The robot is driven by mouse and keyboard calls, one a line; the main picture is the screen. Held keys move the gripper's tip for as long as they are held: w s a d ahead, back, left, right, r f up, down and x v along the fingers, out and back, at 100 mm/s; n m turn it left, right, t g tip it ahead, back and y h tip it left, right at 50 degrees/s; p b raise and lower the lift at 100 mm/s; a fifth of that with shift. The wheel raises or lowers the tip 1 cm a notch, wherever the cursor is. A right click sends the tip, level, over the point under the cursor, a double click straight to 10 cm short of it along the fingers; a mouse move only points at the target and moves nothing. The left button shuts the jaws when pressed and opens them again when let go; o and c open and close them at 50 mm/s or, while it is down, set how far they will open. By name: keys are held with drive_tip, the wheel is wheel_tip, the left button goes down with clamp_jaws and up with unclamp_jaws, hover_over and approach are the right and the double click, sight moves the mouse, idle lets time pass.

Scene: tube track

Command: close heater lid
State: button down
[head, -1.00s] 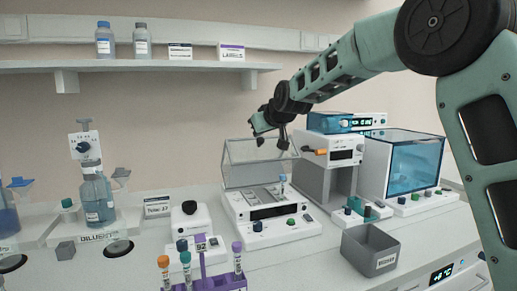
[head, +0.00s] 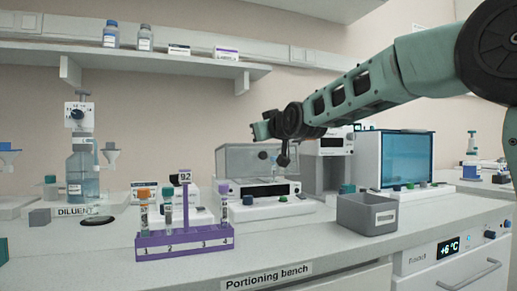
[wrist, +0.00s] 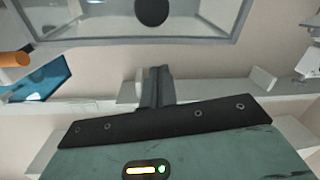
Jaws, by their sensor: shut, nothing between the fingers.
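The heater (head: 265,189) is a white device on the bench with a dark display on its front. Its clear, grey-framed lid (head: 232,162) stands raised over it in the head view. In the wrist view the lid's framed panel (wrist: 215,45) fills the top, with a dark round shape on it. My gripper (head: 283,159) is shut and empty, pointing down at the lid's right part; whether it touches is unclear. Its closed fingers (wrist: 156,72) show just below the lid's edge in the wrist view.
A purple tube rack (head: 185,243) stands at the front, with a grey bin (head: 367,215) to its right. A blue-windowed box (head: 408,158) and a white device (head: 330,165) stand right of the heater. A diluent bottle (head: 84,175) is at left.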

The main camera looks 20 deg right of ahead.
drive_tip(key=s+f+t+b, duration=0.1)
drive_tip(key=f+b, duration=0.1)
drive_tip(key=b, duration=0.2)
drive_tip(key=s+f+t+b, duration=0.1)
drive_tip(key=f+b, duration=0.2)
drive_tip(key=b, duration=0.2)
drive_tip(key=s+f+t+b, duration=0.1)
drive_tip(key=s+f+b, duration=0.1)
drive_tip(key=b, duration=0.3)
drive_tip(key=shift+f, duration=0.6)
drive_tip(key=shift+s+f, duration=0.1)
drive_tip(key=shift+f, duration=0.05)
drive_tip(key=p, duration=0.2)
approach(260, 158)
drive_tip(key=shift+v, duration=2.95)
